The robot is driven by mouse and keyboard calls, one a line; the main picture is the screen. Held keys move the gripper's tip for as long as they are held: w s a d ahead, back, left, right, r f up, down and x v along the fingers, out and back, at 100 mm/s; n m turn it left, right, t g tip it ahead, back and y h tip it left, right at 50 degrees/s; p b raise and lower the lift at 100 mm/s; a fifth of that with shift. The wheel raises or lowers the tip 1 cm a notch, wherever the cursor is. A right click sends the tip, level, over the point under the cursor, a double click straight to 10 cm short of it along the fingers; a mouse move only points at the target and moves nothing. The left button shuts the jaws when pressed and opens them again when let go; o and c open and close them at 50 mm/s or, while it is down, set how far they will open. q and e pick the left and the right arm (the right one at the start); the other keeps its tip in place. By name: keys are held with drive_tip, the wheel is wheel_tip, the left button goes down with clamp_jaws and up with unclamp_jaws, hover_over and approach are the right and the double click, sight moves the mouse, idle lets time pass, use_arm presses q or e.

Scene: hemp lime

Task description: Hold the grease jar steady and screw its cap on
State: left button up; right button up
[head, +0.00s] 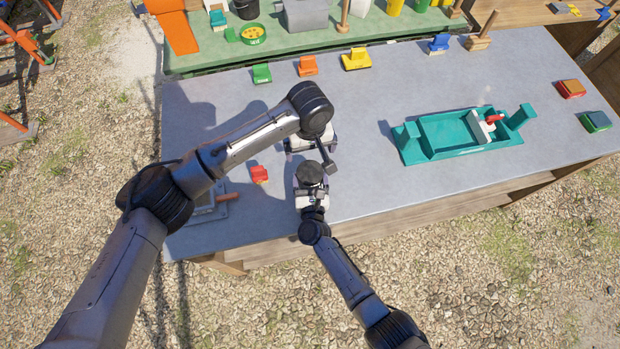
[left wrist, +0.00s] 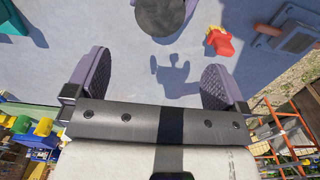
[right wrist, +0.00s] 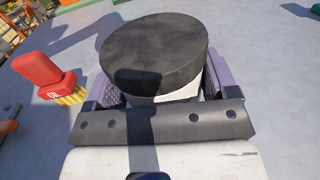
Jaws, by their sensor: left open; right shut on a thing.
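The grease jar (right wrist: 178,93) has a pale body, and its dark round cap (right wrist: 155,48) sits on top in the right wrist view. I cannot tell how far the cap is screwed on. My right gripper (head: 311,190) is shut around the jar's body near the table's front edge. The cap also shows in the head view (head: 310,173) and at the top of the left wrist view (left wrist: 160,15). My left gripper (head: 312,153) is open and empty, just beyond the cap in the head view. Its spread fingers (left wrist: 156,65) are apart from the cap.
A red block-like item with yellow bristles (head: 259,174) stands left of the jar. A grey plate with an orange handle (head: 207,208) lies at the front left. A teal tray (head: 430,145) stands to the right. Small coloured blocks line the back. The table between jar and tray is clear.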

use_arm(q)
drive_tip(key=shift+r, duration=2.1)
use_arm(e)
drive_tip(key=o, duration=1.6)
drive_tip(key=shift+o, duration=0.2)
use_arm(q)
drive_tip(key=shift+f, duration=0.1)
use_arm(e)
drive_tip(key=s+d, duration=0.1)
drive_tip(key=s, duration=1.2)
drive_tip(key=shift+s, duration=0.4)
